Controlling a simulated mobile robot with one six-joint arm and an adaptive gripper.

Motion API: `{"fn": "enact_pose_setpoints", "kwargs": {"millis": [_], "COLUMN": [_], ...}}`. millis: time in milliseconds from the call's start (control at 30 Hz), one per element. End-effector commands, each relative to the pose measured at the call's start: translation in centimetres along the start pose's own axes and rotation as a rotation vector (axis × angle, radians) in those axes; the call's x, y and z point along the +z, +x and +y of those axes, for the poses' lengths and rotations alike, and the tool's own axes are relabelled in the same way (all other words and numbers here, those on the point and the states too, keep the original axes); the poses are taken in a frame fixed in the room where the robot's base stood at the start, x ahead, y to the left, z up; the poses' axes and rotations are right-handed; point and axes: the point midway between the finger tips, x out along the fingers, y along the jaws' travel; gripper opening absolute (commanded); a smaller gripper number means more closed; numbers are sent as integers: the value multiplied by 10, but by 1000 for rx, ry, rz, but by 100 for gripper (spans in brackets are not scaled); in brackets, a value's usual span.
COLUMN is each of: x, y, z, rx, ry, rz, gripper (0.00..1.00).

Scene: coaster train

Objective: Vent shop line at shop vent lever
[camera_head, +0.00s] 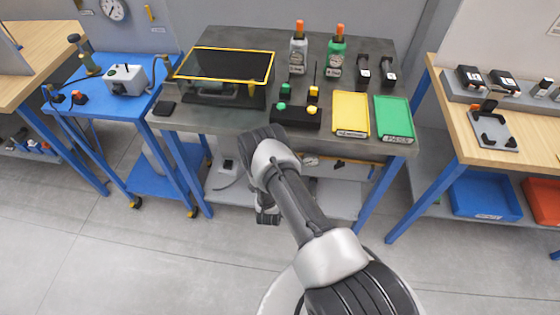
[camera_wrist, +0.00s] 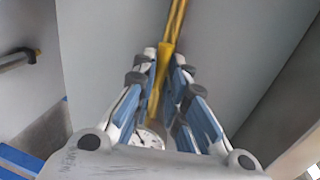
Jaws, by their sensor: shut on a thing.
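In the wrist view my gripper (camera_wrist: 161,72) has its two fingers on either side of a yellow lever-like bar (camera_wrist: 175,20) and is shut on it. The bar runs from between the fingers up to the top edge of the picture. Part of a round white dial (camera_wrist: 150,138) shows behind the fingers, mostly hidden.
A dark table (camera_head: 220,118) with a yellow-framed screen (camera_head: 225,64), bottles and trays stands ahead of my arm. A blue cart (camera_head: 70,75) is left, a wooden bench (camera_head: 485,150) right. In the wrist view a black handle (camera_wrist: 14,62) juts in at left. Open floor lies in front.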

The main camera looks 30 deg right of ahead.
Motion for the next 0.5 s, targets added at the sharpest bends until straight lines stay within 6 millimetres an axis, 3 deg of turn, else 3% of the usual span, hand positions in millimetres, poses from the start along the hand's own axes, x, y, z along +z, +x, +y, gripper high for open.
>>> {"fn": "enact_pose_setpoints", "kwargs": {"millis": [400, 433, 500], "x": [-2, -2, -2], "y": [-2, -2, -2], "z": [6, 6, 6], "rx": [15, 15, 15], "ry": [5, 4, 4], "rz": [0, 0, 0], "gripper": [0, 14, 18]}}
